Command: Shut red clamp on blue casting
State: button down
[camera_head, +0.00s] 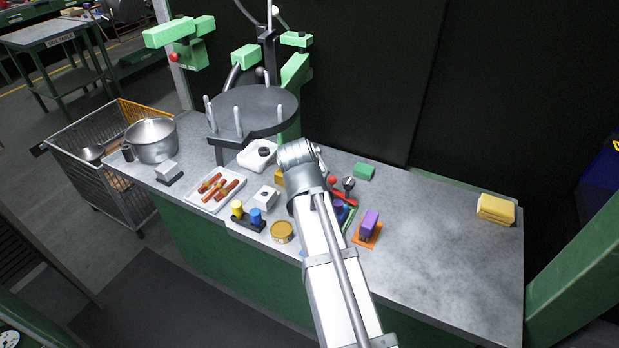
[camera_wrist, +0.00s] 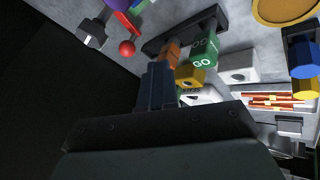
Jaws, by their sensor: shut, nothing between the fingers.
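The red clamp (camera_head: 343,197) shows right of my arm in the head view as a red bar with a red ball. In the wrist view the red clamp (camera_wrist: 127,47) is at the upper left, its ball toward me. The blue casting (camera_head: 341,212) is just below the red bar in the head view, partly hidden by my arm. A blue piece shows at the top edge of the wrist view beside the red bar. My gripper (camera_wrist: 158,68) is shut and empty, apart from the clamp. I cannot tell whether the clamp touches the casting.
A green GO block (camera_wrist: 201,58) and an orange block (camera_wrist: 172,50) are close by the fingertips. A purple block (camera_head: 370,222) on an orange base stands right of the casting. A white tray (camera_head: 216,205) and a round rack (camera_head: 252,106) are left. The right bench top is mostly clear.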

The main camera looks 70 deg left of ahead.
jog(key=w+a+f, duration=0.2)
jog(key=f, duration=0.1)
jog(key=shift+w+a+f, duration=0.25)
jog(key=shift+w, duration=0.15)
jog(key=shift+w+a+f, duration=0.1)
jog(key=shift+w+a, duration=0.05)
jog(key=shift+w, duration=0.4)
jog(key=shift+w+a+f, duration=0.1)
jog(key=shift+w+a, duration=0.05)
jog(key=shift+w, duration=0.35)
